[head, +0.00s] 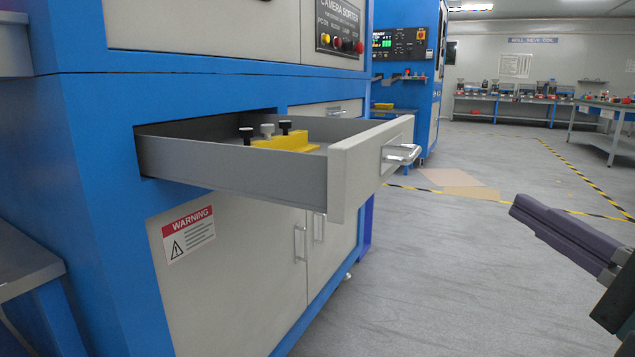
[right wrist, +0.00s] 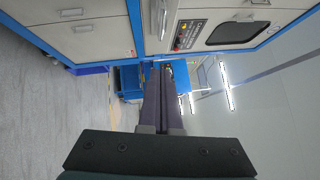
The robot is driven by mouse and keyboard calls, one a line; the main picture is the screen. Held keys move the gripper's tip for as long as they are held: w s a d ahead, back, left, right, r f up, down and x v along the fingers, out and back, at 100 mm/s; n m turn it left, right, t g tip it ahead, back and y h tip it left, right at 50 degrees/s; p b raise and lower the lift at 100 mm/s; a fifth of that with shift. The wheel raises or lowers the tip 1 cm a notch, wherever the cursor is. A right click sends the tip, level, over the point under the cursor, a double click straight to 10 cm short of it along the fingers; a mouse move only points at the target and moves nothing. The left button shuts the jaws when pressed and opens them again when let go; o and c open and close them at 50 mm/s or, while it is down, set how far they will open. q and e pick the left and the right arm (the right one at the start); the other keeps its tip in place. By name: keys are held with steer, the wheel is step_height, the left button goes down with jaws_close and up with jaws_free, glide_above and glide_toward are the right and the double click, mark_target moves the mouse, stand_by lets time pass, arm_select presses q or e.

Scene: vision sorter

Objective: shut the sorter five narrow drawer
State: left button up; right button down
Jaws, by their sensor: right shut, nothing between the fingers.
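The narrow drawer (head: 365,165) stands pulled out of the blue sorter cabinet in the head view. It has a grey front with a metal bar handle (head: 401,154). A yellow holder (head: 288,142) with black and grey knobs lies inside it. My right gripper (head: 517,207) is at the right of the head view, shut and empty, well apart from the drawer front. Its closed fingers also show in the right wrist view (right wrist: 159,85). My left gripper is not in view.
Cabinet doors (head: 238,260) with a warning label (head: 189,235) are below the drawer, and another closed drawer (head: 330,108) is beside it. Grey floor (head: 450,270) is free between the drawer and my right gripper. A grey table (head: 22,262) stands at the left.

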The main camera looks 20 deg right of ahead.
steer(key=w+a+r+b, duration=0.1)
steer(key=w+r+b, duration=0.1)
steer(key=w, duration=1)
steer(key=shift+a+b, duration=0.4)
steer(key=shift+b, duration=0.25)
steer(key=shift+w+r, duration=0.1)
